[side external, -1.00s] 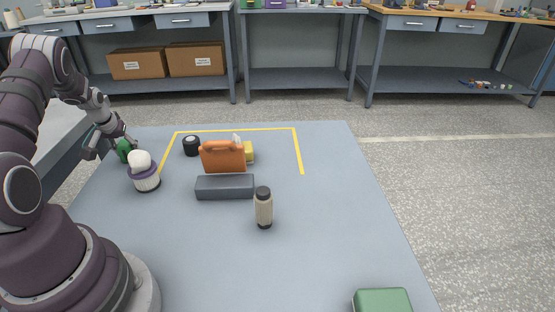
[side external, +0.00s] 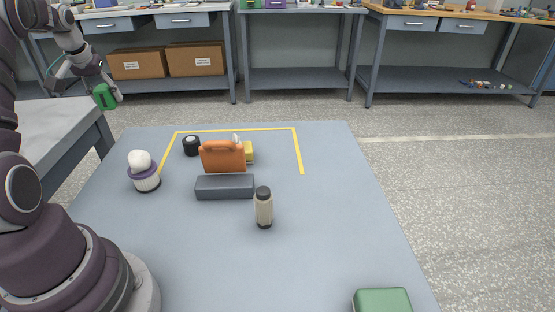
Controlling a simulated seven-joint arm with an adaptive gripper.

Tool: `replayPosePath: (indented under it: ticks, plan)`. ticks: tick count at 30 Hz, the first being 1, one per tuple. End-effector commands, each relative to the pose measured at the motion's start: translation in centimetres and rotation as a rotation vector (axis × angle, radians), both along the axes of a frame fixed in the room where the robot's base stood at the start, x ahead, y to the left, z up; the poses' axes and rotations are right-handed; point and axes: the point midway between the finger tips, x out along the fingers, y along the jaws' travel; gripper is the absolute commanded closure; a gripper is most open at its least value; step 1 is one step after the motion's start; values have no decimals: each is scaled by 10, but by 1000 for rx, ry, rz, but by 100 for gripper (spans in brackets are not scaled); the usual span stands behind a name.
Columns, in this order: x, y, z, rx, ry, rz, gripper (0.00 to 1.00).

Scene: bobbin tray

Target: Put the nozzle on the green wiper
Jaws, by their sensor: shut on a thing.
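My gripper (side external: 106,94) is raised at the upper left, beyond the table's left edge. It is shut on a small green object (side external: 104,97) with a dark part on its front. The held object is small in the picture, and I cannot tell whether it is the nozzle or the green wiper. A green rounded block (side external: 382,300) lies at the lower right of the table, cut off by the frame. No other thing shows clearly as a nozzle or wiper.
A white and purple cylinder with a white ball on top (side external: 145,178) stands on the left. A black roll (side external: 191,146), orange case (side external: 222,158), yellow block (side external: 248,152), grey box (side external: 225,187) and beige bottle (side external: 263,208) stand mid-table (side external: 330,240).

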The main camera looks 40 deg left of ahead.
Motion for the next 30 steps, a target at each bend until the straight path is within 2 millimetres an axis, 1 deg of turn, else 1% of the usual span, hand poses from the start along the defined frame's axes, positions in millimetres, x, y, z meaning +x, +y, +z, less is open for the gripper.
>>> replayPosePath:
  ticks: [1,5,8,11,14,17,18,20,21,22,23,24,26,27,29,30]
  plan:
    - [3,-2,7,2,-1,-11,98]
    - [23,-21,6,-2,-2,-87,98]
    - [40,-38,8,-3,-4,-154,98]
    - [59,-62,10,-4,-7,-239,98]
    - [81,-95,11,-8,-8,-354,98]
    - [104,-141,14,-10,-11,-504,98]
    - [112,-163,15,-12,-12,-574,98]
    - [121,-201,16,-14,-13,-693,98]
    - [126,-229,17,-15,-14,-781,98]
    - [127,-250,17,-17,-13,-848,98]
    - [127,-271,17,-17,-14,-915,98]
    - [125,-299,17,-18,-14,-1004,98]
    - [117,-338,17,-18,-15,-1138,98]
    - [110,-363,17,-18,-14,-1228,98]
    - [95,-397,16,-19,-13,-1356,98]
    - [84,-416,15,-17,-11,-1437,98]
